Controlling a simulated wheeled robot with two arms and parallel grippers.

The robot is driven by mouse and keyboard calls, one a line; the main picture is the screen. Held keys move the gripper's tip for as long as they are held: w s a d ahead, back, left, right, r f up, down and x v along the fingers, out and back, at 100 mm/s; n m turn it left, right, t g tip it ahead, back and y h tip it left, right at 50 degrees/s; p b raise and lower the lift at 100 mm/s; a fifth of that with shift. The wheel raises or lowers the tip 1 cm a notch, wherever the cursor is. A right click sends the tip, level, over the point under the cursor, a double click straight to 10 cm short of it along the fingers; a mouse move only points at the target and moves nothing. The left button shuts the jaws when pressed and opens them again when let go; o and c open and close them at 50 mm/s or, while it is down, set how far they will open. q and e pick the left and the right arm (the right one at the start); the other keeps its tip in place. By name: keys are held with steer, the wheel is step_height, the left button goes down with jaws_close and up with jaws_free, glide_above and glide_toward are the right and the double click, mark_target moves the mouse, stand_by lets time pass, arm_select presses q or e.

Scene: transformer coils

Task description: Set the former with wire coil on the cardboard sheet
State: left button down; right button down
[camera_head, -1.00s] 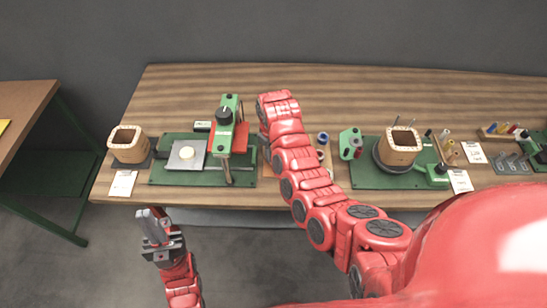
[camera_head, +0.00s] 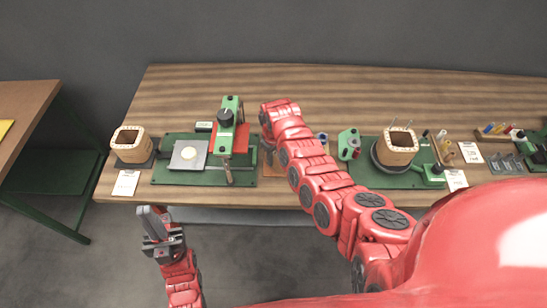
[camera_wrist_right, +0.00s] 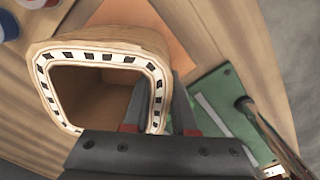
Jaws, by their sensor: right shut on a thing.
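My right gripper (camera_wrist_right: 158,112) is shut on the wall of a square wooden former with wire coil (camera_wrist_right: 100,48), one finger inside its opening and one outside. The former has a light rim with dark marks. The orange-brown cardboard sheet (camera_wrist_right: 168,28) shows beyond the former in the right wrist view. I cannot tell whether they touch. In the head view a strip of the sheet (camera_head: 271,168) shows beside my right arm, which hides the right gripper and the held former. My left gripper (camera_head: 153,220) is in front of the table, apart from everything; its jaw opening is unclear.
A similar former (camera_head: 131,143) stands at the table's left, another (camera_head: 397,147) on the right green fixture. A green press (camera_head: 227,122) stands left of the sheet; its green base (camera_wrist_right: 222,105) is close to the gripper. The table's back (camera_head: 340,85) is clear.

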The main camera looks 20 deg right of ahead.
steer(key=shift+f, duration=0.15)
steer(key=c, duration=0.7)
jaws_free()
